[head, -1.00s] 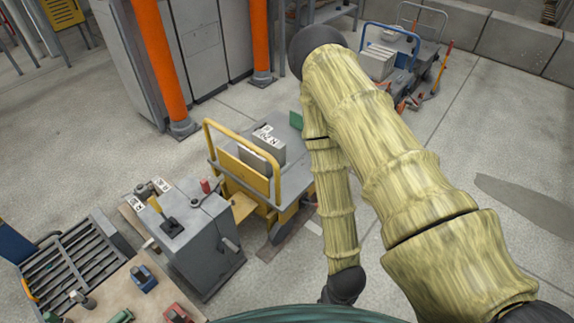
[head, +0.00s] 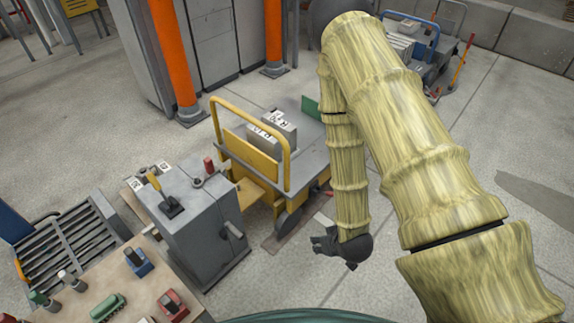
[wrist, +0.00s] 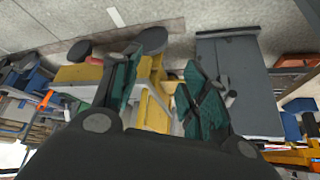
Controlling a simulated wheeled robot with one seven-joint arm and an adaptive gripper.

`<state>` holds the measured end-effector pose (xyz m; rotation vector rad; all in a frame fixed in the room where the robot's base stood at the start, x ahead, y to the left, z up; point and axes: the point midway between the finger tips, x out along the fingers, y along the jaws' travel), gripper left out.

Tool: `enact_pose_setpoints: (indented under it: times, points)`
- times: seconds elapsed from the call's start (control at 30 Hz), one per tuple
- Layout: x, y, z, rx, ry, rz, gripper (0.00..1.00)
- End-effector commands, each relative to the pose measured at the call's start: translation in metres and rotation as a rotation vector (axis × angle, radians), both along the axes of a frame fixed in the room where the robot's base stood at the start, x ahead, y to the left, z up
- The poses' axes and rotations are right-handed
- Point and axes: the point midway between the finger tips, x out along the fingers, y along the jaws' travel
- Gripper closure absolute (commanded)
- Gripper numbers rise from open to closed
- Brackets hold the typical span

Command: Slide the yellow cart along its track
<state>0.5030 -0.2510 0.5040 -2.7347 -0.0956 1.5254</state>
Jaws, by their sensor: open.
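The yellow cart (head: 252,150) has a yellow hoop handle, a yellow panel and a grey deck. Pale blocks with printed labels stand on the deck. Its wheels are over a brownish track strip (head: 278,243) on the floor, mostly hidden. My gripper (head: 318,245) is in front of the cart, to the right of its handle end. In the wrist view my gripper (wrist: 155,98) is open, with green-padded fingers apart. Yellow cart parts (wrist: 152,112) show beyond and between the fingers. I cannot tell whether they touch.
A grey control cabinet (head: 195,215) with levers stands just left of the cart. A workbench (head: 125,285) with small vises is at the lower left. Orange posts (head: 175,60) stand behind. A blue-handled cart (head: 415,38) is at the back right. Floor on the right is clear.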

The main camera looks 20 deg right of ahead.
Motion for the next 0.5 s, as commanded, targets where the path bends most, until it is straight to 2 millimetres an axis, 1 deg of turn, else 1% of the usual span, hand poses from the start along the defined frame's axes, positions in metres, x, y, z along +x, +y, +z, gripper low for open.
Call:
enact_pose_setpoints:
  times: [0.03,0.17,0.2,0.3,0.5]
  points:
    - [0.016,-0.001,-0.012,0.005,-0.047,0.008,0.56]
    - [0.055,-0.005,-0.013,0.017,-0.167,0.03,0.56]
    - [0.066,-0.006,-0.013,0.021,-0.205,0.037,0.56]
    - [0.093,-0.007,-0.01,0.034,-0.296,0.056,0.56]
    - [0.142,-0.01,0.0,0.062,-0.477,0.099,0.56]
